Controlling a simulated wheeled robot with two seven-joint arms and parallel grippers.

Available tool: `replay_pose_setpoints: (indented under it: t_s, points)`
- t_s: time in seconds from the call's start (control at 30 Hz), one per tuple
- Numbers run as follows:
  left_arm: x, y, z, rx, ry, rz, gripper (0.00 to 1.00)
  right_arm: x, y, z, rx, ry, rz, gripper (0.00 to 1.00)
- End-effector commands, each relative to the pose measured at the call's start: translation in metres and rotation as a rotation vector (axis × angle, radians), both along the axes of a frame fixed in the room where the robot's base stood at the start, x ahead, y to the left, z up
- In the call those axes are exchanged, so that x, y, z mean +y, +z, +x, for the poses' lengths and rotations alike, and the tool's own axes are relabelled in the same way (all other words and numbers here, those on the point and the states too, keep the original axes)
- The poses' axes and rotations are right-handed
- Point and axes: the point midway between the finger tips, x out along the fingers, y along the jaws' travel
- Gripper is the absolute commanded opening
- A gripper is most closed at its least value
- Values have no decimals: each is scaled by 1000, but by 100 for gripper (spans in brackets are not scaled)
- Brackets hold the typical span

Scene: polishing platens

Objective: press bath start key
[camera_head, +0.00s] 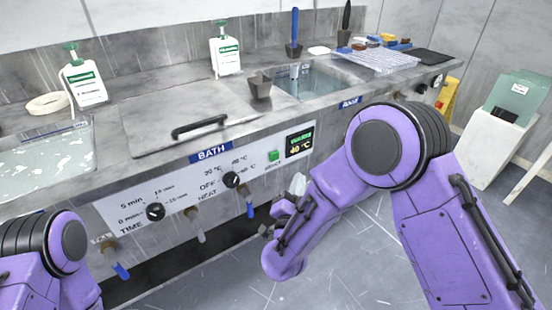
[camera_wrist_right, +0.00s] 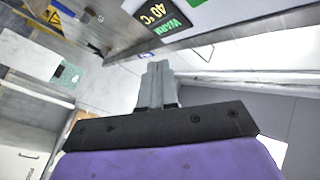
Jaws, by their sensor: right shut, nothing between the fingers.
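In the right wrist view the display (camera_wrist_right: 160,18) appears upside down, and a green patch at the top edge looks like the start key (camera_wrist_right: 196,2). My right gripper (camera_head: 298,180) is below the display, lower and to the right of the key, and apart from it. Its grey fingers (camera_wrist_right: 158,68) are shut together and empty. Only my left arm shows at the lower left; its gripper is out of view.
Dark knobs (camera_head: 231,180) and blue-tipped taps (camera_head: 250,209) project from the panel left of my right gripper. A lidded bath (camera_head: 185,115), a rinse basin (camera_head: 318,84) and bottles (camera_head: 226,55) are on the counter. Open floor (camera_head: 345,255) lies in front.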

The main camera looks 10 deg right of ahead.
Motion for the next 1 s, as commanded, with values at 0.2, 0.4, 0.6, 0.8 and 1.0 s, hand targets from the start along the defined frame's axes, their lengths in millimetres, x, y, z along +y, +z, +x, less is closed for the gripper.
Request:
replay_pose_setpoints:
  t_s: [0.2, 0.4, 0.6, 0.8, 1.0]
  points:
    - [0, -13, 0, 0, 0, 0, 0, 11, -4, 30, -1, -2, 3, 0]
    - [0, -21, 0, 0, 0, 0, 0, 20, -2, 56, 0, -2, 1, 0]
    - [0, -23, 0, 0, 0, 0, 0, 25, -1, 70, 0, -1, 0, 0]
    - [0, -23, 0, 0, 0, 0, 0, 26, 0, 72, 2, 0, 0, 0]
    - [0, -23, 0, 0, 0, 0, 0, 26, 0, 72, 2, 0, 0, 0]
